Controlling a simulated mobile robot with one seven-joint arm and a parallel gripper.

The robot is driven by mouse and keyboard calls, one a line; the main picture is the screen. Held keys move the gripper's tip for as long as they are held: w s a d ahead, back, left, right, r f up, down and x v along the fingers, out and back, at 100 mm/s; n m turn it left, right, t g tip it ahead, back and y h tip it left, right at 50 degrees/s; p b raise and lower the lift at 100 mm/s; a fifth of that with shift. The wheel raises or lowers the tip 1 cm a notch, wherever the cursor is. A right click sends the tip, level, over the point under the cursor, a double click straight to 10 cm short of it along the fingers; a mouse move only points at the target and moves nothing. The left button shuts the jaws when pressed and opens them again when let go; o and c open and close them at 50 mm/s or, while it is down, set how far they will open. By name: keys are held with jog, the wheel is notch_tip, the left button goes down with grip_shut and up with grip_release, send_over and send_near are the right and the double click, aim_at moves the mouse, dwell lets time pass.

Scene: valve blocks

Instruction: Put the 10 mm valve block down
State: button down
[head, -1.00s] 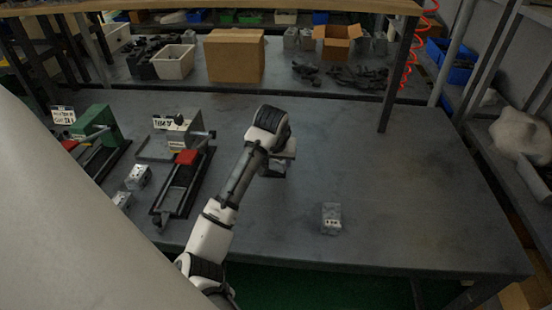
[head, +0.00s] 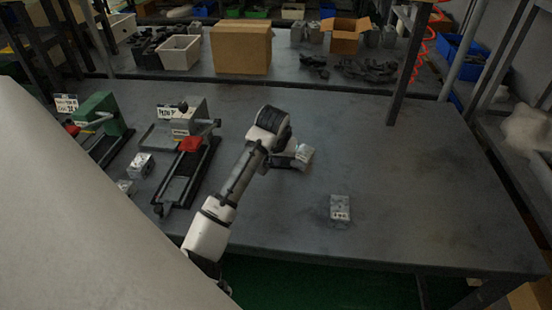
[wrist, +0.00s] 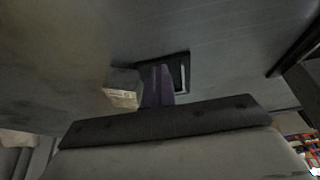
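A light metal valve block (head: 304,154) shows at the end of my gripper (head: 287,160) in the head view, tilted, over the middle of the table. The wrist view shows the same block (wrist: 122,92) beside a dark purple finger (wrist: 157,86), which hides part of it. My gripper appears shut on this block; its far finger is not clearly visible. I cannot tell whether the block's underside touches the table. A second valve block (head: 340,209) stands by itself on the table, right of and nearer than my gripper. No size marking is readable on either.
Two clamp fixtures, one grey (head: 183,125) and one green (head: 101,117), stand at the left with label cards. More metal blocks (head: 140,165) lie between them. A cardboard box (head: 241,48) and white bin (head: 180,55) stand behind. The table's right side (head: 420,190) is clear.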

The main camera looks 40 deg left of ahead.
jog(key=shift+f, duration=0.35)
jog(key=c, duration=2.1)
grip_release()
jog(key=o, duration=0.4)
jog(key=shift+d, duration=0.1)
